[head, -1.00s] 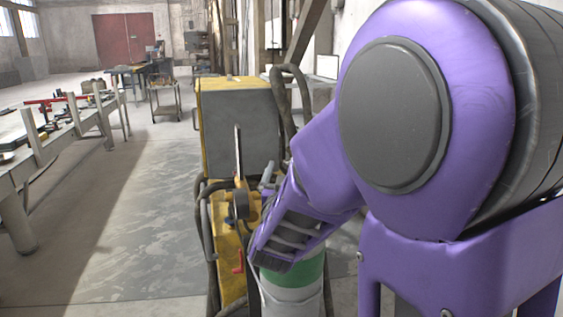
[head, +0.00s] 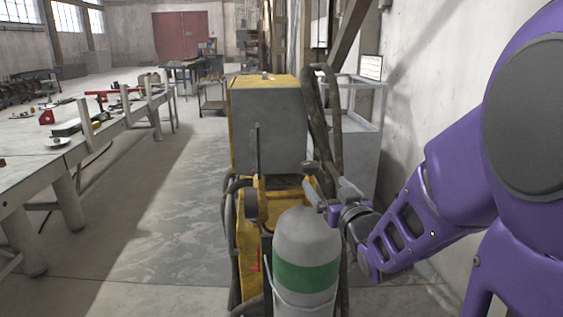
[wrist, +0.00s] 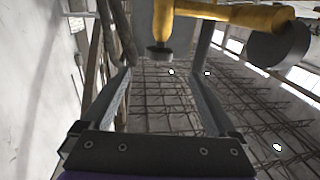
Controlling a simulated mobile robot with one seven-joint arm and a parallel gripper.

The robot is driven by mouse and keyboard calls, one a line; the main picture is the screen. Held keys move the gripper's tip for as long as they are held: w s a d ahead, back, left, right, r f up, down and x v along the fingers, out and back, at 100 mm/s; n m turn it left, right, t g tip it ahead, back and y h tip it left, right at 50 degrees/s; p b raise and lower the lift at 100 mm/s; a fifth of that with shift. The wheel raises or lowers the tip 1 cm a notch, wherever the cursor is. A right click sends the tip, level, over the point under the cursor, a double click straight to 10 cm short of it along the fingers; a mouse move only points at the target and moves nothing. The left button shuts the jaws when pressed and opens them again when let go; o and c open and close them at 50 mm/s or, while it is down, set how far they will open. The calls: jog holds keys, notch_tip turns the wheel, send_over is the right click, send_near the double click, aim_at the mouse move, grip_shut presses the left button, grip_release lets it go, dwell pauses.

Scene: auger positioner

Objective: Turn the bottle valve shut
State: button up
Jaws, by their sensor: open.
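The grey gas bottle (head: 308,240) with a green band stands upright in front of the welding machine. A yellow valve fitting (head: 262,190) with a dark round part (head: 250,205) sticks out at its top left. My gripper (head: 320,188) is open beside the bottle's top, on its right. In the wrist view, a small grey round knob (wrist: 159,54), which looks like the valve knob, sits on the yellow fitting (wrist: 225,12). It appears between my two spread fingers (wrist: 158,75), with gaps on both sides. In the head view the knob cannot be made out clearly.
The yellow and grey welding machine (head: 270,120) stands behind the bottle, with dark hoses (head: 325,110) around it. A grey frame (head: 355,110) stands at its right, near the wall. A long workbench (head: 70,160) runs along the left, with open floor between.

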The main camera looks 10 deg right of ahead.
aim_at(307, 162)
jog(key=w+a, duration=0.2)
jog(key=w, duration=1.2)
jog(key=shift+w, duration=0.2)
jog(key=c, duration=1.4)
